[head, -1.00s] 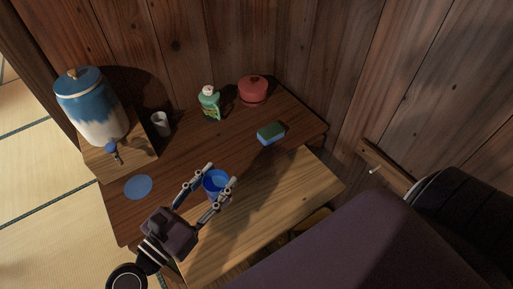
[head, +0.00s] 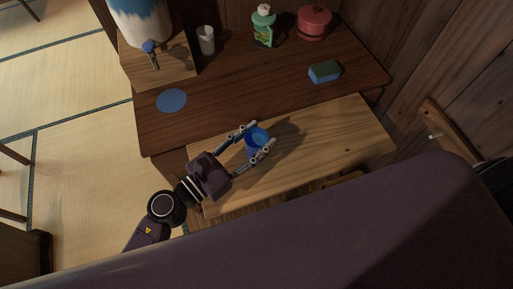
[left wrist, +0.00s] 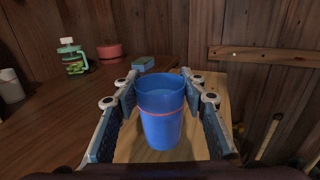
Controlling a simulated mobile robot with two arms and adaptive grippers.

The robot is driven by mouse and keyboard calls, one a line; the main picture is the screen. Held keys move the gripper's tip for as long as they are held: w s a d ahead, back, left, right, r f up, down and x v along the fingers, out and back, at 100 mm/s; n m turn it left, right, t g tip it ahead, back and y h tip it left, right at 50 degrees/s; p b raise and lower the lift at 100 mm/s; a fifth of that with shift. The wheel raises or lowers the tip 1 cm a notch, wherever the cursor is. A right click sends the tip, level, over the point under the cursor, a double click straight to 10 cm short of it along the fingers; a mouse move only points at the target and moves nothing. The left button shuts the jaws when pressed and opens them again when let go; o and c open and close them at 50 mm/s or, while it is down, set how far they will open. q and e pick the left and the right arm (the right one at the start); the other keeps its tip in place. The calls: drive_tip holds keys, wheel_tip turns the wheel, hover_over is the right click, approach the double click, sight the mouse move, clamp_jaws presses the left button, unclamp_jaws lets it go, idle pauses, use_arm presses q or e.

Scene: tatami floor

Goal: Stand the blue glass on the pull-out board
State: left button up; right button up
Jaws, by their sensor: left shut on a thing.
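The blue glass (head: 255,147) is upright between the fingers of my left gripper (head: 260,136), which is shut on it. In the left wrist view the glass (left wrist: 160,112) shows an orange ring around it, with a finger on each side. The pull-out board (head: 335,141) is the lighter wood slab along the front of the dark desk, and the glass is over its left part. I cannot tell whether the base of the glass touches the board. My right gripper is not in view.
On the dark desk (head: 250,88) are a flat blue disc (head: 171,100), a white cup (head: 206,40), a green bottle (head: 263,30), a red lidded pot (head: 314,22) and a sponge (head: 324,71). A blue-and-white dispenser (head: 141,22) stands at the back left. The board's right part is clear.

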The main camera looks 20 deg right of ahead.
sight(249, 153)
use_arm(q)
wheel_tip(249, 153, down, 4)
drive_tip(key=shift+f+b, duration=0.1)
drive_tip(key=shift+b, duration=0.5)
drive_tip(key=shift+f, duration=0.15)
drive_tip(key=o, duration=1.2)
